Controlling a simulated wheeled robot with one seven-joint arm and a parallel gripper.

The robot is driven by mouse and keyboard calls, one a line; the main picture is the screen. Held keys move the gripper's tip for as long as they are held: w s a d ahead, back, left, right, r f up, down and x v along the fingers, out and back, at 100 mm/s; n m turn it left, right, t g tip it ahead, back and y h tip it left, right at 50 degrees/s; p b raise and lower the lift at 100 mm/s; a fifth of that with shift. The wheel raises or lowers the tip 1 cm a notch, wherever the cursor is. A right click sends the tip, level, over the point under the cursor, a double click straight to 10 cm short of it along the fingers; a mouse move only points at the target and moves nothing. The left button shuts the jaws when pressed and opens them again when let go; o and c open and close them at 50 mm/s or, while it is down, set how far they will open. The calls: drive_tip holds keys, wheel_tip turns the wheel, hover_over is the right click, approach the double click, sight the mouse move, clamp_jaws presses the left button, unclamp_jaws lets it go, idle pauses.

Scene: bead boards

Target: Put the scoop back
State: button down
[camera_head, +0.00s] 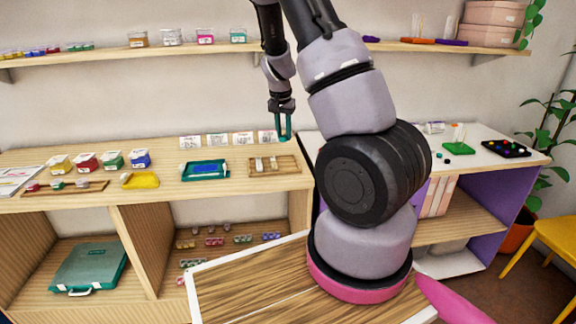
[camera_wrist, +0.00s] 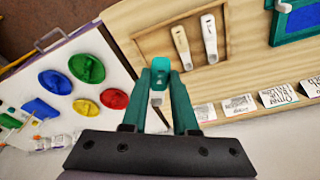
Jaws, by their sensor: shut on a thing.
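My gripper (camera_head: 284,136) is raised above the right end of the wooden counter, near the gap before the white-topped unit. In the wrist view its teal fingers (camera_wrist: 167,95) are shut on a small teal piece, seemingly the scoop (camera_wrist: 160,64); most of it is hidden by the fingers. A wooden tray (camera_head: 291,172) lies on the counter below, also in the wrist view (camera_wrist: 160,42). Two pale scoops lie side by side in it, a cream one (camera_wrist: 181,44) and a whitish one (camera_wrist: 209,38). Bare tray shows beside the cream one.
A teal tray with a blue inside (camera_head: 187,177) lies left of the wooden tray. Folded cards (camera_head: 242,139) stand behind it. The white-topped unit holds a green board (camera_head: 458,147) and a black board (camera_head: 497,147). A shelf (camera_head: 120,54) runs above.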

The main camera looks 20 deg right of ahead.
drive_tip(key=d+f+n+t, duration=0.1)
drive_tip(key=d+n+t, duration=0.1)
drive_tip(key=n, duration=0.3)
approach(289, 167)
drive_tip(key=shift+t, duration=0.3)
drive_tip(key=x, duration=0.6)
drive_tip(key=shift+s+f, duration=0.1)
drive_tip(key=shift+s, duration=0.15)
drive_tip(key=c, duration=1)
unclamp_jaws()
drive_tip(key=shift+o, duration=0.2)
